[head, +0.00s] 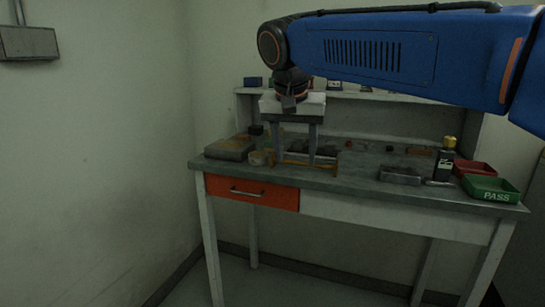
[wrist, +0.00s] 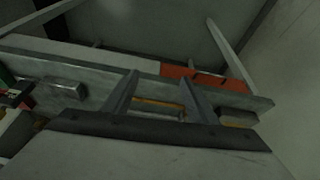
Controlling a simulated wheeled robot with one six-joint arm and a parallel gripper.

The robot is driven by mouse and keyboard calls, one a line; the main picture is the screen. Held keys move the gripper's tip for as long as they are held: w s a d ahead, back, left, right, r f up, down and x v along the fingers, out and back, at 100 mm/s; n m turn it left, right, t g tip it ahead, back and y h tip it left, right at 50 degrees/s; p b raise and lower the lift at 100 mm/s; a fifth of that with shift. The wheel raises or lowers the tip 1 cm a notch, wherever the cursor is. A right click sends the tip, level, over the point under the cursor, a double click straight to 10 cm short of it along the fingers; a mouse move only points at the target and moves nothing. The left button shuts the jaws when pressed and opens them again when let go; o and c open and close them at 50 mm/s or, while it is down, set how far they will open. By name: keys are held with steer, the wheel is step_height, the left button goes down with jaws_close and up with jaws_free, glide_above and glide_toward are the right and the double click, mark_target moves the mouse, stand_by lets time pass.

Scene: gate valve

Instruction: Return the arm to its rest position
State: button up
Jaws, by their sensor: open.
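My gripper (head: 296,163) hangs from my blue arm above the left half of the workbench, its two fingers pointing down. The fingers are apart with nothing held between them. In the wrist view my gripper (wrist: 159,76) also shows its two grey fingers spread, with the bench behind them. In the head view the fingers overlap dark items and a yellowish edge on the bench top; I cannot tell the exact gap to them. I cannot make out a gate valve clearly.
The workbench (head: 345,182) has an orange drawer (head: 252,192) and a back shelf. A grey box (head: 230,148) lies left, a metal block (head: 400,174) right of centre. A dark bottle (head: 446,160), red tray (head: 474,168) and green PASS tray (head: 490,188) stand at the right.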

steer(key=s+d+f+n, duration=0.1)
steer(key=s+d+f, duration=0.4)
steer(key=d, duration=0.5)
steer(key=s+d+f+n, duration=0.1)
steer(key=s+d+f, duration=0.5)
steer(key=s+f, duration=0.3)
steer(key=s+d+f+n+y, duration=0.1)
steer(key=s+d+f, duration=0.6)
steer(key=f, duration=0.5)
steer(key=s, duration=0.2)
steer(key=shift+s+d+f+t, duration=0.15)
steer(key=shift+s+d+t, duration=0.15)
steer(key=shift+s+t, duration=0.1)
